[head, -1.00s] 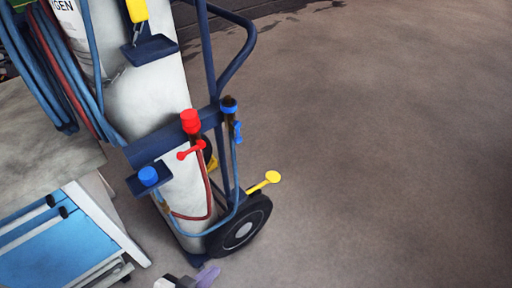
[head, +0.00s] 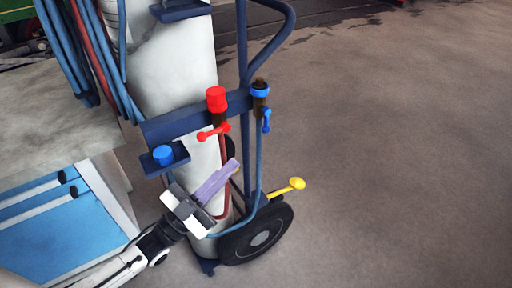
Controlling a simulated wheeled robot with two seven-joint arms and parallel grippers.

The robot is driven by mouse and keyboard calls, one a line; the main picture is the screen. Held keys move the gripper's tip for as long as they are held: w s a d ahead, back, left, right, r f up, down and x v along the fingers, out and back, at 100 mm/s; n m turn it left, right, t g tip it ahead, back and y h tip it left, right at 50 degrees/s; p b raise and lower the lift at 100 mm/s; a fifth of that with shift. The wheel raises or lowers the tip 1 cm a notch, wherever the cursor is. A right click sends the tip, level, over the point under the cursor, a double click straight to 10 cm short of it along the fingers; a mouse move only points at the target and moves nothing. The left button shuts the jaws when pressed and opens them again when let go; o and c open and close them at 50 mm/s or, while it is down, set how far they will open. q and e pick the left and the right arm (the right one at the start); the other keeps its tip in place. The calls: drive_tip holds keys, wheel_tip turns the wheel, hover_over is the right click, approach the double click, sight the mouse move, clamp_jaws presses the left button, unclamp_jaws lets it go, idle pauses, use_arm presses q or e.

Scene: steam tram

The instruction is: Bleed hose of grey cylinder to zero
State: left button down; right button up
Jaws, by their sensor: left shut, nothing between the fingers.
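The grey cylinder (head: 175,75) stands on a dark blue trolley. A red-capped fitting (head: 216,100) with a red lever (head: 213,132) and a blue-capped fitting (head: 260,88) with a blue lever (head: 266,121) sit on the trolley's crossbar. A blue hose (head: 258,160) and a red hose (head: 223,150) run down from them. A blue knob (head: 163,155) sits on a small shelf at the left. My left gripper (head: 229,172) is shut and empty, in front of the cylinder's lower part, below the red lever. It hides part of the cylinder and red hose. My right gripper is out of view.
A yellow pedal-like lever (head: 291,186) sticks out above the trolley's black wheel (head: 257,237). A blue-fronted cabinet (head: 50,225) with a grey top (head: 60,125) stands at the left. Coiled hoses (head: 85,50) hang at the upper left. The floor at the right is clear.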

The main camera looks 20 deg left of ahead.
use_arm(q)
drive_tip(key=shift+a+r+m+h, duration=0.1)
drive_tip(key=shift+r+m+h, duration=0.2)
drive_tip(key=shift+r, duration=0.05)
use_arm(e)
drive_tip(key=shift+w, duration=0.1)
use_arm(q)
drive_tip(key=p, duration=0.1)
approach(266, 121)
drive_tip(key=d+f+x, duration=0.1)
drive_tip(key=x, duration=0.4)
drive_tip(key=shift+w+d+r, duration=0.1)
drive_tip(key=shift+w+r, duration=0.05)
drive_tip(key=shift+r, duration=0.15)
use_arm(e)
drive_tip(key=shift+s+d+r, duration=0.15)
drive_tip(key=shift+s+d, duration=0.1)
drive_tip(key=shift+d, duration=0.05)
use_arm(q)
drive_tip(key=shift+w+f+t+b, duration=0.1)
drive_tip(key=shift+f+t+b, duration=0.15)
drive_tip(key=shift+b, duration=0.5)
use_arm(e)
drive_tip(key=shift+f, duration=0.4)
